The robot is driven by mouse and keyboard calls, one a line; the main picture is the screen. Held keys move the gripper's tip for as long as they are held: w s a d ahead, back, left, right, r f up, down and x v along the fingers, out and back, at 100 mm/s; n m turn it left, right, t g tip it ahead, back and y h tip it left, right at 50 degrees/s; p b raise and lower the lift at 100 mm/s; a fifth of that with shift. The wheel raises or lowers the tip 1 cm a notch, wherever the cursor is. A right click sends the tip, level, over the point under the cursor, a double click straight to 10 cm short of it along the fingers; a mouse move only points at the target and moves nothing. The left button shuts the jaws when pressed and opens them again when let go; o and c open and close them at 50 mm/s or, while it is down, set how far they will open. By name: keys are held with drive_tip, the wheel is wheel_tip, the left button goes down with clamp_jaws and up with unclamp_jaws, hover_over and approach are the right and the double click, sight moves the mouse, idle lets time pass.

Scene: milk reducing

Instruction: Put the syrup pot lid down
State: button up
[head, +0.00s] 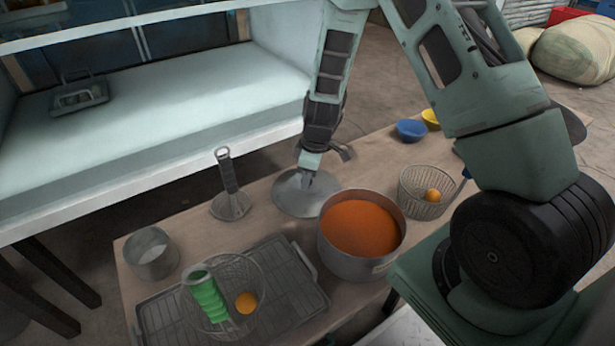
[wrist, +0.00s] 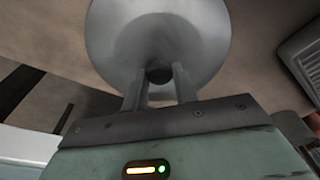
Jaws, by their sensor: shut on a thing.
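The syrup pot lid (head: 292,200) is a round grey metal disc with a dark knob. It shows in the head view behind and left of the pot, low over or on the wooden table; I cannot tell whether it touches. My gripper (head: 309,176) is above it, shut on its knob. In the wrist view the lid (wrist: 160,45) fills the top middle, and the fingers of my gripper (wrist: 158,82) are on either side of the knob. The syrup pot (head: 345,264) stands uncovered with orange-brown syrup (head: 360,228) inside.
A skimmer (head: 230,203) stands left of the lid. A metal pot (head: 152,255) is at the table's left. A wire basket (head: 258,270) with a green object and orange ball sits on a rack tray (head: 160,318). Another basket (head: 428,205) and blue bowl (head: 410,131) are at right.

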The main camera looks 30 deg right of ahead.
sight(313, 189)
drive_tip(key=shift+f, duration=0.2)
drive_tip(key=o, duration=1.1)
wheel_tip(313, 189, up, 12)
drive_tip(key=s+d+p, duration=0.1)
drive_tip(key=p, duration=0.4)
drive_tip(key=s+a+r+y, duration=0.1)
drive_tip(key=s+a+r, duration=0.3)
drive_tip(key=a, duration=0.3)
drive_tip(key=s+a+r, duration=0.4)
drive_tip(key=a+r, duration=0.1)
drive_tip(key=a, duration=0.2)
drive_tip(key=shift+m+g+h, duration=0.6)
drive_tip(key=shift+m+h, duration=0.1)
drive_tip(key=shift+h, duration=0.1)
drive_tip(key=s+a+r, duration=0.2)
drive_tip(key=s, duration=0.4)
drive_tip(key=s+a+r, duration=0.2)
drive_tip(key=s, duration=0.4)
drive_tip(key=s+a+r, duration=0.2)
drive_tip(key=s, duration=0.4)
drive_tip(key=shift+s+a+r, duration=0.15)
drive_tip(key=shift+s+a, duration=0.15)
drive_tip(key=shift+a, duration=0.1)
